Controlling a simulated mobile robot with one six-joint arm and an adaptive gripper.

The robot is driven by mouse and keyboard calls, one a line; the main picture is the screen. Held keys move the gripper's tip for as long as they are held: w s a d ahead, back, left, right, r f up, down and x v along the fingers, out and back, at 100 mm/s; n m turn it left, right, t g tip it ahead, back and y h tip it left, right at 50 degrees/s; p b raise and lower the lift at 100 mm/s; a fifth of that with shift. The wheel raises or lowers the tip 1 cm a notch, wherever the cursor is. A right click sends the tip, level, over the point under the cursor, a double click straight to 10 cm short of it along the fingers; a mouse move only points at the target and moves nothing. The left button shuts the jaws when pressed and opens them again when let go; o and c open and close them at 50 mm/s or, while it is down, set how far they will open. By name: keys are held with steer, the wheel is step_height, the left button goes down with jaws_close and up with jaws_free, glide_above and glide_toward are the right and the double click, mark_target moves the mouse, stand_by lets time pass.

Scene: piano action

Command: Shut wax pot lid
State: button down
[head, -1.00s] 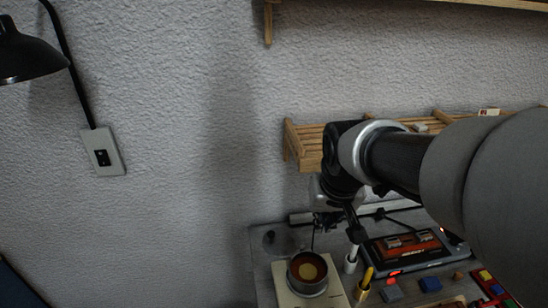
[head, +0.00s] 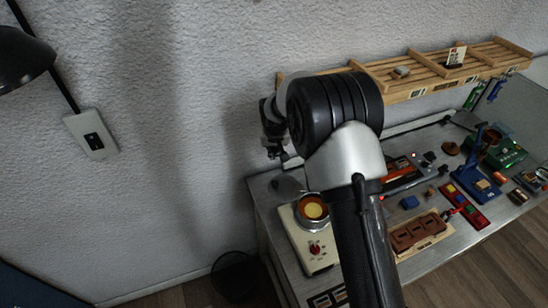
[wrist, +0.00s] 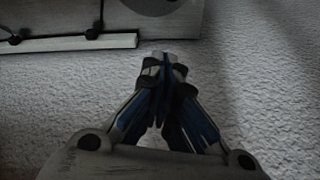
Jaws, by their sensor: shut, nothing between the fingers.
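The wax pot (head: 312,209) stands at the left end of the bench, a round pot with amber wax showing on a cream base (head: 316,258) with a red knob. Its mouth is uncovered. The lid (head: 285,185), a greyish see-through disc, is raised behind and left of the pot. My gripper (wrist: 165,65) is shut and empty in the wrist view, with the fingertips together against the textured wall. Neither pot nor lid is recognisable in the wrist view.
A wooden slatted shelf (head: 430,72) runs along the wall above the bench. A red-and-black device (head: 403,172), a brown block tray (head: 418,232) and several small parts crowd the bench right of my arm. A black lamp (head: 22,60) hangs at the left. A dark bin (head: 235,275) stands on the floor.

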glide_above(274, 178)
steer(key=w, duration=0.3)
step_height(274, 178, down, 9)
steer(key=s+p, duration=0.1)
steer(key=s, duration=0.1)
steer(key=shift+s, duration=0.4)
steer(key=shift+s+f, duration=0.25)
steer(key=shift+s, duration=0.3)
